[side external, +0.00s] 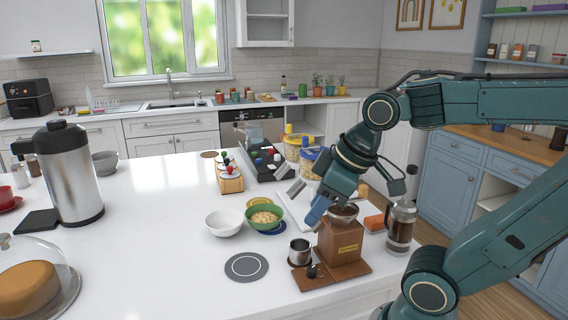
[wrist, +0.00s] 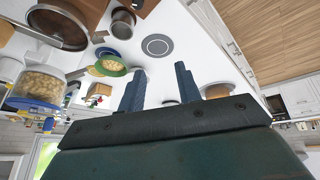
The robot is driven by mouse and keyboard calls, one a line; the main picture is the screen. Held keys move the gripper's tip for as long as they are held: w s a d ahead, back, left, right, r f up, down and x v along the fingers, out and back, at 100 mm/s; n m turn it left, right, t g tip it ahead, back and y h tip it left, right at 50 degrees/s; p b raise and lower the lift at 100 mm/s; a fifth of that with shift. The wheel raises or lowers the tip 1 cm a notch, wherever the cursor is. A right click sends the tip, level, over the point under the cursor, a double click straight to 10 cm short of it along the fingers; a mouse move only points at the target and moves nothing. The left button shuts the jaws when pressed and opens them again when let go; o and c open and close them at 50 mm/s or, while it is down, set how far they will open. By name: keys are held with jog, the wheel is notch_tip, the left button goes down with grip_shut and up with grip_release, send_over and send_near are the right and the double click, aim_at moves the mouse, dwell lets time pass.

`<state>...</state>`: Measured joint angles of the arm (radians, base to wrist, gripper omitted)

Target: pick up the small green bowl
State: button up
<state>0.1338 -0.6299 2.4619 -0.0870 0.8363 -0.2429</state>
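The small green bowl (side external: 278,214) stands upright on the white counter and holds pale, cereal-like pieces. A blue round piece (side external: 273,230) shows at its lower right edge; I cannot tell whether the bowl rests on it. In the wrist view the green bowl (wrist: 121,71) lies up and left of the fingers. My gripper (side external: 306,202) is above the counter, to the right of the bowl and close to the wooden grinder. Its two fingers (wrist: 160,70) are spread apart with nothing between them. The gripper is open and not touching the bowl.
A white bowl (side external: 224,224) sits just left of the green bowl, and a yellow round piece (side external: 259,202) behind it. The wooden grinder (side external: 341,245), a metal cup (side external: 299,252) and a French press (side external: 401,228) stand nearby. A grey disc (side external: 246,267) lies in front.

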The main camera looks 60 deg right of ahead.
jog(key=w+d+f+n, duration=0.3)
jog(key=w+d+n, duration=0.3)
jog(key=w+d, duration=0.15)
jog(key=n+y, duration=0.1)
jog(key=n, duration=0.3)
send_near(270, 224)
notch_tip(270, 224, up, 3)
jog(key=s+d, duration=0.1)
jog(key=s, duration=0.1)
jog(key=shift+s+d+t, duration=0.25)
jog(key=shift+t, duration=0.15)
jog(key=shift+x, duration=4.25)
jog(key=shift+w+a, duration=0.15)
jog(key=shift+x, duration=2.5)
jog(key=shift+a+f, duration=0.1)
